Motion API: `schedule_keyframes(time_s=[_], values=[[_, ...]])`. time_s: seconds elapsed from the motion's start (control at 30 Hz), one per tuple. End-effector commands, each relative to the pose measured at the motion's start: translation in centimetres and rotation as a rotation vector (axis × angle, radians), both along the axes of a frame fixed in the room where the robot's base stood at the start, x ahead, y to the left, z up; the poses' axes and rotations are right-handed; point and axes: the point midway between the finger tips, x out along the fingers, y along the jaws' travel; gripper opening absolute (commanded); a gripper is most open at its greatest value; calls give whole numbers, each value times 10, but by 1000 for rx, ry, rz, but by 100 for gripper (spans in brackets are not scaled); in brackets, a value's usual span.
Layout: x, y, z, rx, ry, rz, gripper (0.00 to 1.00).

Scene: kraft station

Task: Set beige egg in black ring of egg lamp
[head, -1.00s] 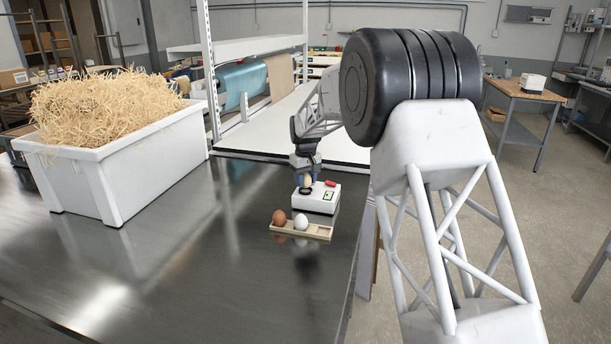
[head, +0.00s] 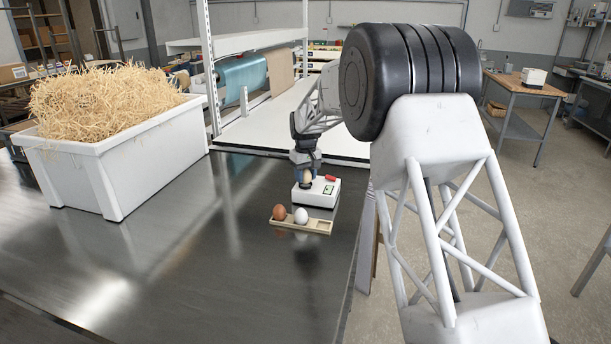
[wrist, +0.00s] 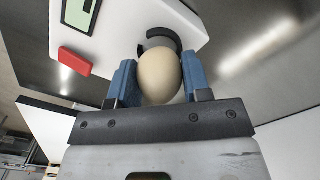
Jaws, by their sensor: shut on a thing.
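The beige egg (wrist: 160,76) is between the two blue fingers of my gripper (wrist: 160,82), which is shut on it. In the head view the egg (head: 308,177) shows small below my gripper (head: 307,172), at the left part of the white egg lamp (head: 320,196). In the wrist view the egg lamp (wrist: 135,25) has a green display, a red button and a black ring (wrist: 163,37). The egg overlaps the near side of the ring in that view and hides part of it. I cannot tell whether the egg touches the ring.
A wooden tray (head: 317,227) in front of the lamp holds a brown egg (head: 279,212) and a white egg (head: 301,215). A white bin (head: 150,160) of straw stands at left. The metal table (head: 170,265) is bare between them; its right edge is near the lamp.

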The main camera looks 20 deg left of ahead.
Motion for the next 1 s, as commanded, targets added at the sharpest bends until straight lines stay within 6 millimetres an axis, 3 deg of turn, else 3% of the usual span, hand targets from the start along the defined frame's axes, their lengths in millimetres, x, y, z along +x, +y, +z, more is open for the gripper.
schedule_keyframes(time_s=[1.0], values=[[0,0,-6,0,0,0,31]])
